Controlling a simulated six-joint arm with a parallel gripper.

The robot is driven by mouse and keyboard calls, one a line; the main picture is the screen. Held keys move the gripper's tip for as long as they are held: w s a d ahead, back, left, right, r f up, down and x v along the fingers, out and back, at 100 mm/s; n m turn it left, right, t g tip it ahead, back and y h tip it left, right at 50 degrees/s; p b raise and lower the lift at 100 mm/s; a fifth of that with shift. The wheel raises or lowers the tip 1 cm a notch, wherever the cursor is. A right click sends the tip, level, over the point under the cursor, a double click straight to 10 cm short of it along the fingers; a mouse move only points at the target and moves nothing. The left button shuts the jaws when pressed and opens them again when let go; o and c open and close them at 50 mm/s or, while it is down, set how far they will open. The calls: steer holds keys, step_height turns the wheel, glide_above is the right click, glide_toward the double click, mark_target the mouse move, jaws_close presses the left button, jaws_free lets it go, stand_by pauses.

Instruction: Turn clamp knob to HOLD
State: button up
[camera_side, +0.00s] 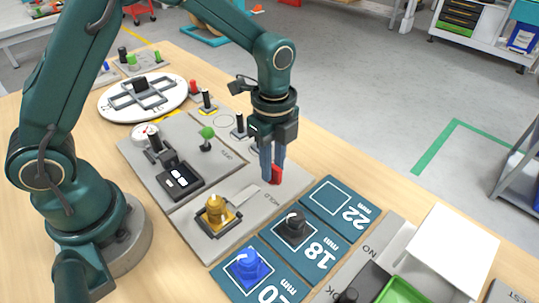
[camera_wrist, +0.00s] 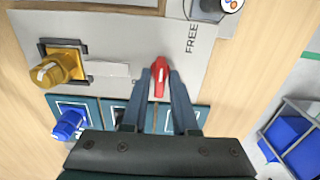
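The clamp knob is a red lever-like handle (camera_wrist: 159,77) on a light grey plate (camera_wrist: 135,28). In the side view the red knob (camera_side: 276,175) is partly hidden by my fingers, near the printed word HOLD. In the wrist view its handle runs nearly straight up the picture, and the printed word FREE stands to its upper right. My gripper (camera_side: 272,172) points down with one finger on each side of the knob. In the wrist view the fingertips of my gripper (camera_wrist: 160,74) lie close along the handle; firm contact cannot be made out.
A yellow knob-like part (camera_side: 216,211) sits on the same plate. Teal pads marked in mm lie beside it, with a black reel piece (camera_side: 295,224) and a blue one (camera_side: 249,265). A black rocker block (camera_side: 178,180) and green-topped lever (camera_side: 207,133) stand behind. A white board (camera_side: 452,248) is at right.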

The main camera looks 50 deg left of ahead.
jaws_close()
steer(key=n, duration=1.2)
steer(key=shift+n, duration=0.6)
steer(key=n, duration=0.5)
steer(key=shift+o, duration=2.2)
jaws_free()
